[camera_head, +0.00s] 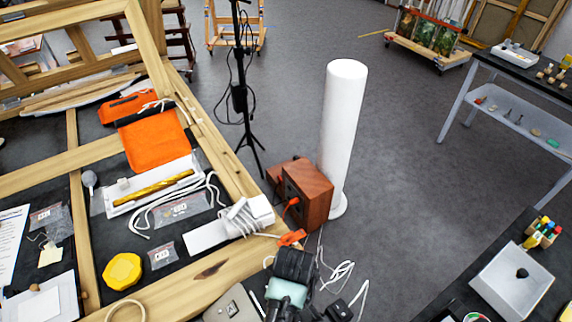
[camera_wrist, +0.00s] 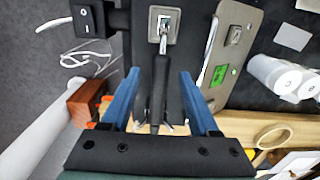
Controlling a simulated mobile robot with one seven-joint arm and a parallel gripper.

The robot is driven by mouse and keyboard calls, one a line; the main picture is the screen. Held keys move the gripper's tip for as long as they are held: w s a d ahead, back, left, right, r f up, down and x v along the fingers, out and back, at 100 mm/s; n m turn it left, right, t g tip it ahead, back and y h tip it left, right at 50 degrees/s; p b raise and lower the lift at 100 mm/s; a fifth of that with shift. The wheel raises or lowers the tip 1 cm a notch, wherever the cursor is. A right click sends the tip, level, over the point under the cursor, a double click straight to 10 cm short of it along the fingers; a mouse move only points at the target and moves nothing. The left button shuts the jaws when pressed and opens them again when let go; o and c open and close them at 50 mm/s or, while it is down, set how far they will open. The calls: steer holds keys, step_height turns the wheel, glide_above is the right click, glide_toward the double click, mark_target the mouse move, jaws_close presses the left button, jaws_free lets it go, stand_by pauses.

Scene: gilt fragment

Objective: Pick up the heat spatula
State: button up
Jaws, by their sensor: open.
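The heat spatula, seen as a slim black-handled tool (camera_wrist: 160,85), lies lengthwise between the two blue fingers in the wrist view. Its far end reaches a small square metal plate (camera_wrist: 164,25) on a dark base. My gripper (camera_wrist: 160,74) is open, with one finger on each side of the handle and visible gaps between. I cannot tell how far the fingertips are above the base. In the head view my arm's black and pale green end parts (camera_head: 287,290) are at the bottom centre and hide the spatula.
A grey metal plate unit (camera_wrist: 222,50) stands close right of the fingers, and a black switch (camera_wrist: 88,17) at upper left. A brown wooden box (camera_head: 307,193) and tall white cylinder (camera_head: 343,130) stand behind. A wooden frame (camera_head: 185,285) lies left; loose white cables (camera_head: 335,270) lie nearby.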

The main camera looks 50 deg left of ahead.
steer(key=shift+f, duration=0.95)
jaws_close()
